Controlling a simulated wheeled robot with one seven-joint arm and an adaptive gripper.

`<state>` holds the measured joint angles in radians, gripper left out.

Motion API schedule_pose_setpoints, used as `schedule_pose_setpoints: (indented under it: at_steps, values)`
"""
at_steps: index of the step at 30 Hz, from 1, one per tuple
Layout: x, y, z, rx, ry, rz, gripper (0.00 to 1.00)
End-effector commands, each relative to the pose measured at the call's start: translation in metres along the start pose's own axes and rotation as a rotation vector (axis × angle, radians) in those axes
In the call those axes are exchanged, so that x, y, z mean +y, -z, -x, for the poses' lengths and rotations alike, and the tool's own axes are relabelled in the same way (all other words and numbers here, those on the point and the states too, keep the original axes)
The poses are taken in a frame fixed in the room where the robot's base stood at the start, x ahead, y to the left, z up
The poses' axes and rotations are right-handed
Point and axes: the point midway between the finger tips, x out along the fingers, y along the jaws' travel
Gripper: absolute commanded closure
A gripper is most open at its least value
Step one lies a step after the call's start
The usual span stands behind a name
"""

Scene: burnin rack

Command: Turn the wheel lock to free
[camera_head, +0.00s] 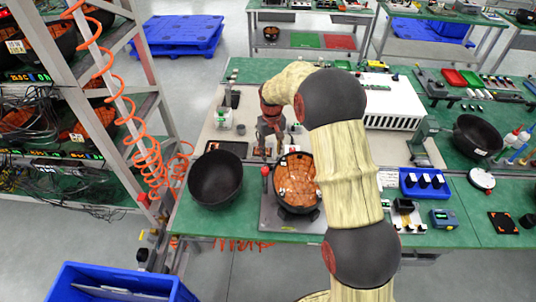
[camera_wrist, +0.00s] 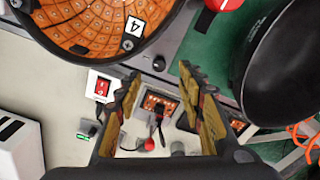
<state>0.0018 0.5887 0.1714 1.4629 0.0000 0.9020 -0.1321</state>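My gripper (camera_head: 266,150) points down over the bench, behind the orange-lined bowl (camera_head: 297,182). In the wrist view my gripper (camera_wrist: 160,75) is open, with nothing between its fingertips. Below the gap are a small lever with a red ball end (camera_wrist: 149,144) and an orange part in a dark frame (camera_wrist: 160,103). A black knob (camera_wrist: 158,63) sits on the grey fixture's edge, just beyond the fingertips. A red knob (camera_head: 265,171) stands at the fixture's left, partly showing in the wrist view (camera_wrist: 224,4). No label tells which is the wheel lock.
A black bowl (camera_head: 215,178) stands left of the fixture (camera_head: 275,218). A red rocker switch (camera_wrist: 101,88) sits beside the left finger. A white ribbed box (camera_head: 395,103) is behind my arm. A rack with an orange coiled cable (camera_head: 150,160) stands at the left.

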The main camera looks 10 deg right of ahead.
Motion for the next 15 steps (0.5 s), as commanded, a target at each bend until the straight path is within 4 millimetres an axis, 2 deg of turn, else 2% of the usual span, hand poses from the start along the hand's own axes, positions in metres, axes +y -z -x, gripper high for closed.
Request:
schedule_pose_setpoints:
  at_steps: [3,8,15]
  values:
    - [0.001,0.005,-0.014,-0.014,0.002,0.003,0.61]
    - [0.001,0.007,-0.026,-0.019,0.003,0.005,0.61]
    - [0.001,0.005,-0.062,-0.019,0.003,0.004,0.61]
